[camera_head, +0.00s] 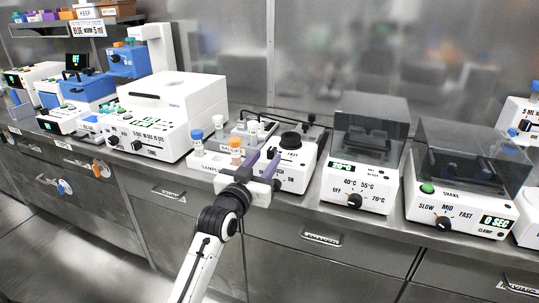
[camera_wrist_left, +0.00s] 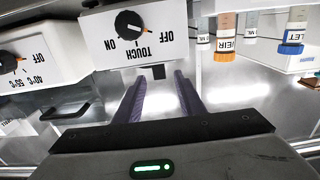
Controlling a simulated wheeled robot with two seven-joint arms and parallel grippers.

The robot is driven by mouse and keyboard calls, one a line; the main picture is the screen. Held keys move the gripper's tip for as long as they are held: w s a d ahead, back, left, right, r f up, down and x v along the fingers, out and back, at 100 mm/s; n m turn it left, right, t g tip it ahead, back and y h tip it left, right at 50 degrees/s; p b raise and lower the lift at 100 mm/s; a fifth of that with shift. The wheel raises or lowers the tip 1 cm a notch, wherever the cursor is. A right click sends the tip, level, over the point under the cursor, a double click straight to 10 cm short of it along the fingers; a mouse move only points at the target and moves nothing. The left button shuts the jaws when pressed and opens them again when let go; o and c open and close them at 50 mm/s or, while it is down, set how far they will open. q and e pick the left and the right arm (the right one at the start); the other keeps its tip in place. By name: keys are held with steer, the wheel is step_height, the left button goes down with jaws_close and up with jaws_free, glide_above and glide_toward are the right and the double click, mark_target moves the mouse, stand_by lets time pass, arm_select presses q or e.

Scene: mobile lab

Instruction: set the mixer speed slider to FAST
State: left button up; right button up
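The white mixer (camera_head: 295,168) has a round black cup on top and a FAST label on its upper face. Its front shows in the left wrist view upside down, with a black knob (camera_wrist_left: 128,24) between ON and OFF and the word TOUCH. A small black block (camera_wrist_left: 157,72) at the panel's edge looks like the slider; its exact setting cannot be told. My left gripper (camera_head: 266,157) is open and empty at the mixer's front left, its purple fingers apart and pointing toward that block. It hides part of the mixer. My right gripper is out of view.
A tube rack (camera_head: 205,164) with blue-capped and orange-capped tubes stands close left of the gripper. A heater block (camera_head: 357,178) with a temperature knob is right of the mixer. A shaker (camera_head: 462,205) with its own SLOW-MID-FAST knob stands further right. The aisle before the drawers is free.

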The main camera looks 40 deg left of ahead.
mark_target(270, 153)
arm_select(q)
steer(key=shift+x, duration=1.8)
jaws_close()
